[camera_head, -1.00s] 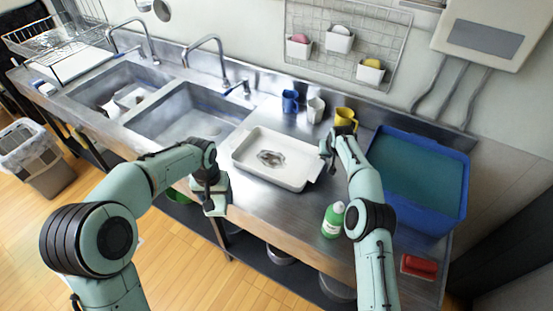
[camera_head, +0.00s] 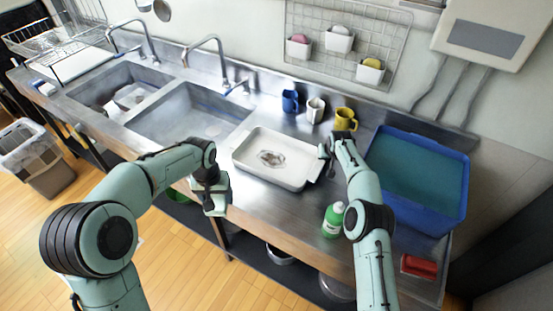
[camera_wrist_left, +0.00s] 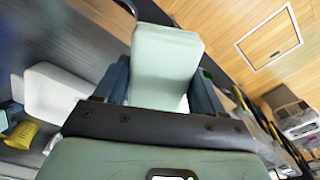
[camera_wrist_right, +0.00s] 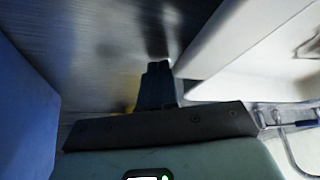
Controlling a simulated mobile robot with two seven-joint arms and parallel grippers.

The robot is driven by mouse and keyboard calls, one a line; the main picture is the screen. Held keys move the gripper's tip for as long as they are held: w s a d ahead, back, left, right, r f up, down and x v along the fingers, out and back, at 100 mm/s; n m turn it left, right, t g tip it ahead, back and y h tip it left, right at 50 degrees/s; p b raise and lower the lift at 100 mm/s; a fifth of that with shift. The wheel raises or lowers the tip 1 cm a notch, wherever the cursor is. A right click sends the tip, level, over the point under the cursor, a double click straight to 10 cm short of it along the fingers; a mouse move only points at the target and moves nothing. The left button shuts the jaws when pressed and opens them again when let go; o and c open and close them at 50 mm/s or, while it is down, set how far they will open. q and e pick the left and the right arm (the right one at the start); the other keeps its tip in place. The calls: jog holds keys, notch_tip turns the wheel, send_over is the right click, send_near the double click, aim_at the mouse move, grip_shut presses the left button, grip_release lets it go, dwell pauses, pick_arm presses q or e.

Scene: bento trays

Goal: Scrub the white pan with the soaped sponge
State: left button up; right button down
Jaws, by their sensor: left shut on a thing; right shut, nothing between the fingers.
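The white pan (camera_head: 248,163) is a shallow rectangular tray lying on the steel counter, with a dark greyish-brown stain (camera_head: 271,158) in its middle. My left gripper (camera_head: 211,190) is shut on the sponge (camera_wrist_left: 165,62), a pale green and white block, and holds it left of the pan, by the counter's front edge. No soap on the sponge can be made out. My right gripper (camera_head: 325,150) is shut and empty beside the pan's right end. In the right wrist view its closed fingers (camera_wrist_right: 158,78) are close to the pan's white side (camera_wrist_right: 225,40); I cannot tell whether they touch.
A green soap bottle (camera_head: 333,219) stands on the counter in front right of the pan. A blue bin (camera_head: 463,205), a red block (camera_head: 418,266) and blue, white and yellow mugs (camera_head: 345,119) stand around. Two sinks (camera_head: 190,112) are to the left.

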jog(key=shift+r, duration=3.05)
